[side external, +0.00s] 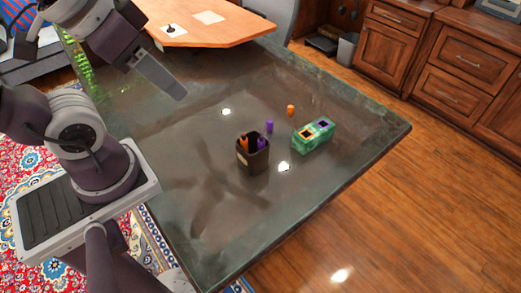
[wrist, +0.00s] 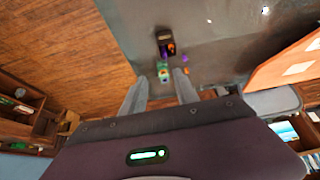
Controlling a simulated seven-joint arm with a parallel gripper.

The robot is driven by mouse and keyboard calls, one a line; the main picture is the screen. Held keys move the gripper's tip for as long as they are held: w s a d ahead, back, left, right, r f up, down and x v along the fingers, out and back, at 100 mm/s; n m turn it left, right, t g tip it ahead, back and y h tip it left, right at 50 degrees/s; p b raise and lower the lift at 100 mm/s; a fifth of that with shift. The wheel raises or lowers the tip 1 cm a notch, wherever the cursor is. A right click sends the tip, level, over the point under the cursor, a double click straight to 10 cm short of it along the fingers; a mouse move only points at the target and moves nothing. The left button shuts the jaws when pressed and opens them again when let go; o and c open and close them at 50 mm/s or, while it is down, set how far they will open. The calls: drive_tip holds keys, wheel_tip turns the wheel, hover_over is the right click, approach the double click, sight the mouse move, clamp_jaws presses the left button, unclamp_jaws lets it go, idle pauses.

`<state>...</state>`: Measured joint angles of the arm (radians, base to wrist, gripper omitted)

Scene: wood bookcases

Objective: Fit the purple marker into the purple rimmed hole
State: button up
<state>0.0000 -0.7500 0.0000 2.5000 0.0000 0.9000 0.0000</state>
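A dark cup (side external: 253,160) stands on the table with an orange marker (side external: 244,143) and a purple marker (side external: 262,143) in it. The green block (side external: 314,141) stands to its right; its nearer hole looks orange rimmed and its farther hole (side external: 323,124) purple rimmed. A small purple piece (side external: 269,126) and a small orange piece (side external: 291,110) stand on the table behind. My gripper (side external: 181,94) is high above the table, left of the cup. In the wrist view its fingers (wrist: 160,88) are apart and empty, with the cup (wrist: 165,36) and block (wrist: 163,73) small beyond.
The dark glossy table (side external: 195,205) is clear around these items. A wooden desk (side external: 220,35) adjoins the table's far side. Wooden cabinets (side external: 445,60) stand at the back right, and the wooden floor lies beyond the table's right edge.

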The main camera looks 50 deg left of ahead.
drive_tip(key=shift+o, duration=1)
